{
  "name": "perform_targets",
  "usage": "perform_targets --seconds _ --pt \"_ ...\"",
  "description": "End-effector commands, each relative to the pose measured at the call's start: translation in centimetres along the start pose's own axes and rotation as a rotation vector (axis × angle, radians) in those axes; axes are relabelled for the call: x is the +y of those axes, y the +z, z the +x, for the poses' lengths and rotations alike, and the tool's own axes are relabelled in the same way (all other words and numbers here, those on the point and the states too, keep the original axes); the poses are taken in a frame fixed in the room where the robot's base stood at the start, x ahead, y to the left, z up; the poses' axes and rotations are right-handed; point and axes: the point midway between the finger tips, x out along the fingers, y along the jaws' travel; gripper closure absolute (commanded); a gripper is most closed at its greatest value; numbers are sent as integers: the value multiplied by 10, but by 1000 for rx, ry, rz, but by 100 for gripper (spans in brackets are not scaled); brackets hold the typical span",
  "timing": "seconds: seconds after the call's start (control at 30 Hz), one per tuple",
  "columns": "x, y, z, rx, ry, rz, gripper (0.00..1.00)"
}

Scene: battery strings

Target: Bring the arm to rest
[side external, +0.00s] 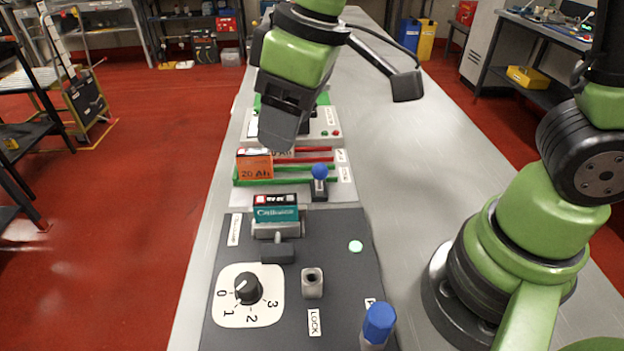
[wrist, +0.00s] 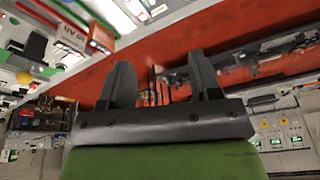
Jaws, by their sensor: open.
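My gripper (side external: 281,122) hangs from the green and black arm above the far part of the work area on the grey bench, near an orange battery block marked 20 Ah (side external: 255,165). In the wrist view my gripper (wrist: 164,88) has its two dark fingers spread apart with nothing between them. The red floor shows behind the fingers. In the side view the gripper partly hides the equipment behind it, and its fingertips are hard to make out.
Blue-topped pieces stand by the rails (side external: 319,172) and at the front (side external: 378,324).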

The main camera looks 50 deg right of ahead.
Motion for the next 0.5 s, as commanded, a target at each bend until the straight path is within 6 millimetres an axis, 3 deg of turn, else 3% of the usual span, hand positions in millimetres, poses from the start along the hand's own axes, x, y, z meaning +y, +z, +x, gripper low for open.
perform_targets --seconds 0.03,0.2,0.33,0.5 --pt "9 8 -22 48 6 83 43" --pt "26 47 -74 179 12 355 43" --pt "30 80 -99 277 12 541 43" --pt "28 110 -113 372 6 708 43"
